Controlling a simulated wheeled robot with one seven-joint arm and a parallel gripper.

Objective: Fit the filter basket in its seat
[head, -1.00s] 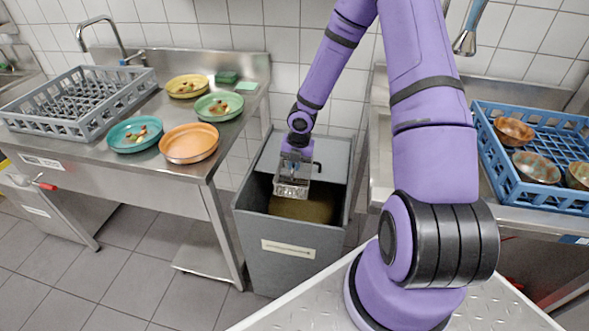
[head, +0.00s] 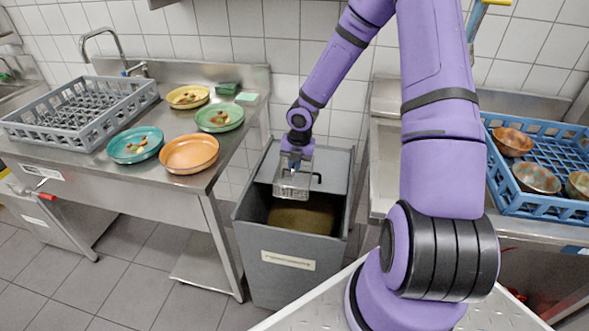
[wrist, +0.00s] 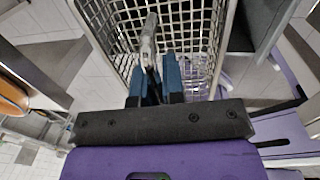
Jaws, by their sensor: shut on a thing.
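The filter basket is a grey wire-mesh box. In the head view the basket (head: 291,189) hangs over the mouth of the grey bin (head: 287,262). My gripper (head: 296,163) is shut on the basket's handle from above. In the wrist view the blue-tipped fingers of my gripper (wrist: 157,78) close around a grey metal handle, with the basket (wrist: 205,30) beyond them. The mesh looks empty there. I cannot pick out the basket's seat in these views.
The bin holds brownish matter (head: 303,217) and its hinged lid (head: 330,165) shows behind. At left, a steel counter (head: 115,183) bears plates with food scraps and a grey rack (head: 60,112). At right, a blue rack (head: 548,205) holds bowls.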

